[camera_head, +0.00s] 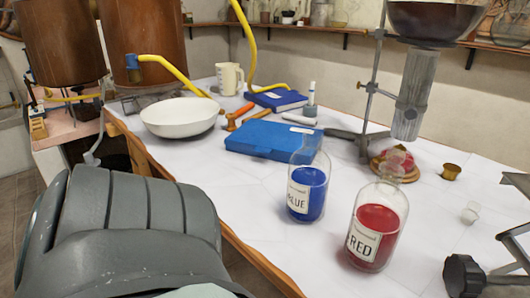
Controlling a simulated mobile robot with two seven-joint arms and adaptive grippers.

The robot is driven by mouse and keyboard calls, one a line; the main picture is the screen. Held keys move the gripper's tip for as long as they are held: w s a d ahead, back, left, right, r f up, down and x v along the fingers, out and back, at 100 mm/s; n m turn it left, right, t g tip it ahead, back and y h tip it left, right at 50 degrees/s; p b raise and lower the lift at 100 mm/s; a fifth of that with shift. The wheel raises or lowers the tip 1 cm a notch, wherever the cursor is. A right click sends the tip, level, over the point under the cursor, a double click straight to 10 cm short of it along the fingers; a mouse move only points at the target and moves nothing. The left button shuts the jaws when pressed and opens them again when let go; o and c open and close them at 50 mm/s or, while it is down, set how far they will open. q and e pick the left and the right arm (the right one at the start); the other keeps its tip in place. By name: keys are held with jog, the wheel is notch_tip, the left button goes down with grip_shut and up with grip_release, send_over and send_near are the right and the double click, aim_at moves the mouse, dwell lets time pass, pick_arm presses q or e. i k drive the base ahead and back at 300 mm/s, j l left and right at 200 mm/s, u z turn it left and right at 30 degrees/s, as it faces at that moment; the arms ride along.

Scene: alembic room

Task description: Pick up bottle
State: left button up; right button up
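Two clear glass bottles stand upright on the white table top. One holds blue liquid and has a white label reading "BLUE"; this blue bottle (315,192) is near the middle of the head view. The red bottle (380,220), with a label reading "RED", stands to its right and closer to me. The two bottles are apart. Neither of my grippers shows in this view, so nothing is seen touching either bottle.
A blue case (262,138) lies behind the blue bottle, and a white bowl (180,117) sits at the left. A metal stand (370,88) rises behind the bottles. A black knob (463,274) is at the lower right. White table surface (270,205) is bare left of the bottles.

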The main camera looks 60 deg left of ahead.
aim_at(309, 168)
jog(key=u, duration=1.6)
jog(key=z, duration=1)
jog(key=j+z, duration=0.1)
jog(key=z, duration=0.4)
jog(key=k+z, duration=0.1)
jog(key=z, duration=1.35)
jog(key=k+l+z, duration=0.1)
jog(key=k+l, duration=0.15)
jog(key=k, duration=0.2)
jog(key=j+u, duration=0.15)
jog(key=u, duration=2.35)
